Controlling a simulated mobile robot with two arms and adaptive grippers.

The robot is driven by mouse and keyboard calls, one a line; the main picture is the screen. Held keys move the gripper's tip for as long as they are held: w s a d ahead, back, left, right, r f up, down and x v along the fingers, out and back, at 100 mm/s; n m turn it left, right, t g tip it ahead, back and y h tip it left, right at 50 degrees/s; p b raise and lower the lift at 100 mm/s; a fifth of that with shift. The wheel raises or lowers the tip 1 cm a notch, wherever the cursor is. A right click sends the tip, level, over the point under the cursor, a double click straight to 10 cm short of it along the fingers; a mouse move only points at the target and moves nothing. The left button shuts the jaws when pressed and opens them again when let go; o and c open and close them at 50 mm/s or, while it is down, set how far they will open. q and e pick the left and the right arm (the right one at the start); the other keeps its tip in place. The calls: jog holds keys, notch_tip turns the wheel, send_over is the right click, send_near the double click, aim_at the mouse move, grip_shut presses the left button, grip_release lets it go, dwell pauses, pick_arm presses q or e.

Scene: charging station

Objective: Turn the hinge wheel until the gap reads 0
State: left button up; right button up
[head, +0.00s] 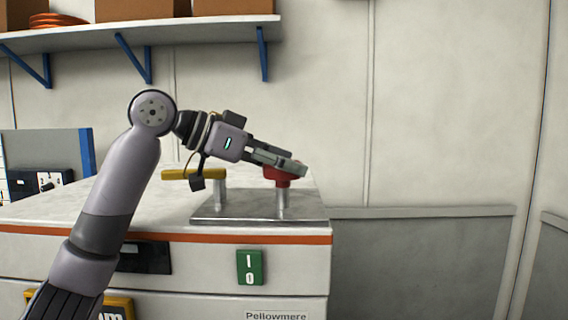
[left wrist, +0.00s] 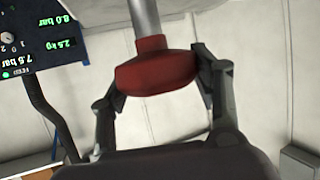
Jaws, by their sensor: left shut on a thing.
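A red handle (head: 277,175) sits on top of an upright metal post at the right of a metal plate (head: 235,210) on the cabinet top. My left gripper (head: 284,164) is shut on this red handle, coming from above and the left. In the left wrist view the red handle (left wrist: 156,72) lies between the two fingers, with the post (left wrist: 145,18) running out beyond it. A yellow handle (head: 188,174) is on a second post at the plate's left, partly behind my arm. No wheel marked as the hinge wheel and no gap reading can be made out. My right gripper is not in view.
The white cabinet (head: 200,252) has a green I/O switch (head: 250,267) on its front. A panel with a blue edge (head: 86,160) stands at the left. A display panel (left wrist: 48,42) shows bar and kg values. A shelf (head: 190,26) with boxes hangs above.

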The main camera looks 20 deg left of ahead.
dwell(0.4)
pick_arm(q)
jog(key=o, duration=1.2)
jog(key=shift+c, duration=0.2)
jog(key=v, duration=1.2)
jog(key=shift+w+r, duration=0.1)
